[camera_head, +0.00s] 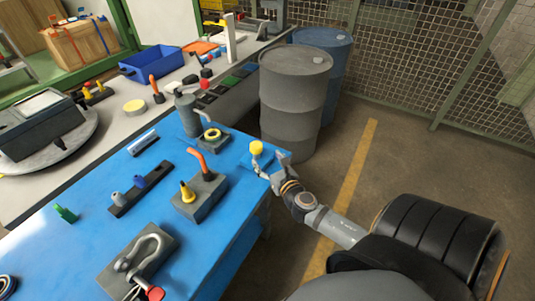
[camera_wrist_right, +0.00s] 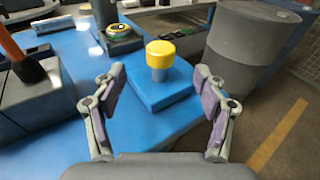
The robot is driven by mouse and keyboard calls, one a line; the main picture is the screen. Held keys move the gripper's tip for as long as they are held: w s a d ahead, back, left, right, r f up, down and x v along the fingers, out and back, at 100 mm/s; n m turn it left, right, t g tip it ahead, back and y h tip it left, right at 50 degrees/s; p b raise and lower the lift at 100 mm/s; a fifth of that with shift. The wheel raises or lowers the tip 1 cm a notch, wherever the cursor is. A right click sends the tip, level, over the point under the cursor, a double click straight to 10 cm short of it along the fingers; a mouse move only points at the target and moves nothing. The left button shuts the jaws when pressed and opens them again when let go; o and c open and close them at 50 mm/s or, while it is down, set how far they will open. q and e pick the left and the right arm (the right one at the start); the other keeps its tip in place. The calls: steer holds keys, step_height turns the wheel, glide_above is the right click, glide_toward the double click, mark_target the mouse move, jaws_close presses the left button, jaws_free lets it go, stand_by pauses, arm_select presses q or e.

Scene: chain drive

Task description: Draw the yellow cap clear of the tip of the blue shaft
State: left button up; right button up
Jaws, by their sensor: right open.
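The yellow cap (camera_head: 256,147) is a short cylinder with a wide round top. It stands upright over a blue base block near the table's right edge. The blue block (camera_wrist_right: 178,88) is below the stem. I cannot make out a blue shaft under the cap. My right gripper (camera_head: 270,164) is at the table edge beside the block. In the wrist view its open fingers (camera_wrist_right: 160,80) are apart, one on each side, nearer the camera than the cap and not touching it.
A grey block with a red-orange handle (camera_head: 197,160) stands left of the cap. A grey drum (camera_head: 296,92) stands beyond the table edge.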

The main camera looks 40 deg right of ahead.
mark_target(257, 146)
steer(key=p+x, duration=0.1)
steer(key=x, duration=0.9)
steer(key=shift+w+d+f+p, duration=0.1)
steer(key=shift+w+p, duration=0.1)
steer(key=shift+p, duration=0.2)
steer(key=shift+c, duration=0.3)
steer(key=c, duration=1.2)
steer(key=shift+o, duration=0.2)
steer(key=shift+r+p, duration=4.2)
steer(key=shift+p, duration=0.15)
